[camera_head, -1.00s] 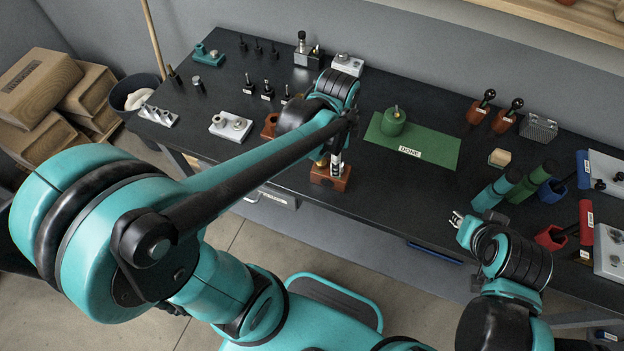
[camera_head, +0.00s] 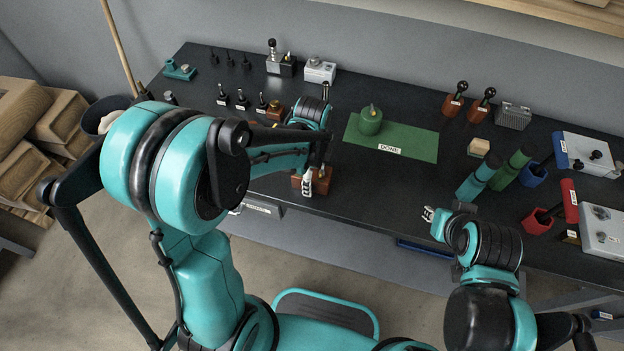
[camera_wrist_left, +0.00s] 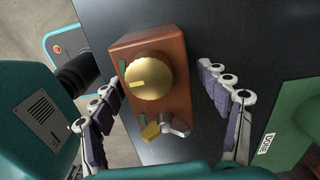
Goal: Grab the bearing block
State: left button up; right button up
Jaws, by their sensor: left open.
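A brown-orange block (camera_wrist_left: 174,118) with a round brass knob (camera_wrist_left: 149,77) on its face fills the middle of the left wrist view. Small yellow and grey knobs sit at its lower end. Which item is the bearing block I cannot tell for certain; no name shows on this block. My left gripper (camera_wrist_left: 158,80) is open, with one finger on each side of the block and visible gaps. In the head view the left gripper (camera_head: 309,182) is at the same block (camera_head: 322,187), near the table's front edge, partly covering it. My right gripper (camera_head: 430,214) is at the front edge, too small to judge.
A green DONE mat (camera_head: 416,146) holding a green round object (camera_head: 370,119) lies right of the block. Several dark pegs and a white block (camera_head: 319,70) stand behind. Teal and green cylinders, red and blue holders and grey boxes crowd the right side.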

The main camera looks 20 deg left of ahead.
pick_arm(q)
jog(key=c, duration=1.7)
jog(key=shift+c, duration=0.2)
jog(key=shift+r, duration=0.15)
